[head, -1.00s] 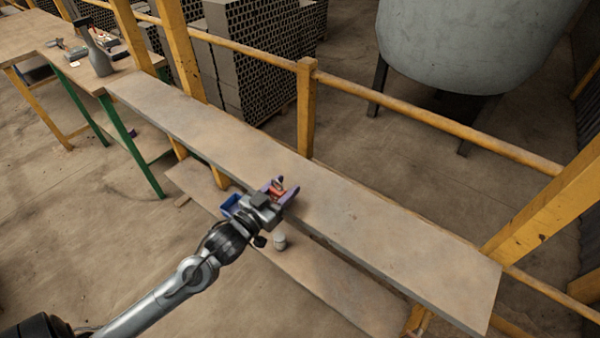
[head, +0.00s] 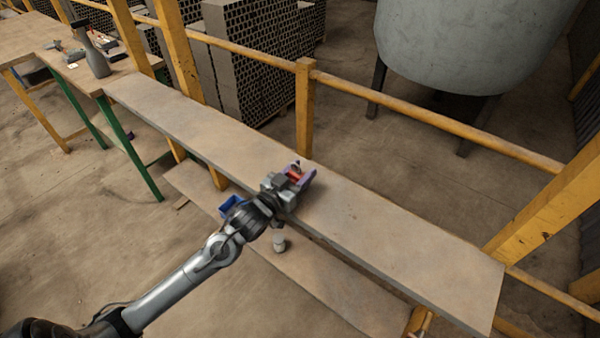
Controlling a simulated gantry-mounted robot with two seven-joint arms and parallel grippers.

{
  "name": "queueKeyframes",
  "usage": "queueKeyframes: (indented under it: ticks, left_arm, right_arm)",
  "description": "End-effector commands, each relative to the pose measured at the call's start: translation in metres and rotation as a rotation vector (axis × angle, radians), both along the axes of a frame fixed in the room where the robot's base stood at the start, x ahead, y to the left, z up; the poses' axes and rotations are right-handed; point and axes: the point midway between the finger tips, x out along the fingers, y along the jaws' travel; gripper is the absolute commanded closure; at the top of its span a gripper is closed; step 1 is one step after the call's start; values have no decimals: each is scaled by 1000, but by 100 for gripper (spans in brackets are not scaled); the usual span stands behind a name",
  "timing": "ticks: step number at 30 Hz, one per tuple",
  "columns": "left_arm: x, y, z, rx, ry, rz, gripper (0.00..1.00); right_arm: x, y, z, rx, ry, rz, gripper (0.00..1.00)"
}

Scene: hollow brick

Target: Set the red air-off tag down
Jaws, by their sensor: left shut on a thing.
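My left gripper (head: 298,176) is over the front part of the long plank shelf (head: 390,235), with its arm reaching in from the lower left. It is shut on the small red tag (head: 294,174), which shows between the purple-blue fingers. Most of the tag is hidden by the fingers. I cannot tell whether the tag touches the shelf. My right gripper is out of view.
The shelf is bare on both sides of the gripper. A yellow rail (head: 440,119) and post (head: 305,110) stand behind it. A grey bottle (head: 95,60) stands on the far-left bench.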

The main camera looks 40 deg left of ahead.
Motion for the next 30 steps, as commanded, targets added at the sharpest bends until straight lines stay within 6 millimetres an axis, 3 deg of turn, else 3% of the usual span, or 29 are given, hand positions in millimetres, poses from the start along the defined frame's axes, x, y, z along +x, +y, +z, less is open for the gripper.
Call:
queueKeyframes:
  ticks: [8,9,13,25,30]
  left_arm:
    - [0,0,-3,-1,0,1,83]
    - [0,0,-2,-1,0,1,49]
    - [0,0,-2,0,0,1,29]
    - [-1,0,1,0,-1,0,28]
    - [-18,-1,0,-1,1,1,28]
  right_arm:
    - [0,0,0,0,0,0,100]
    - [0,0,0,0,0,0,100]
    - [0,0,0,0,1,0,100]
    - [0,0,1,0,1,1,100]
    - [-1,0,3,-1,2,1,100]
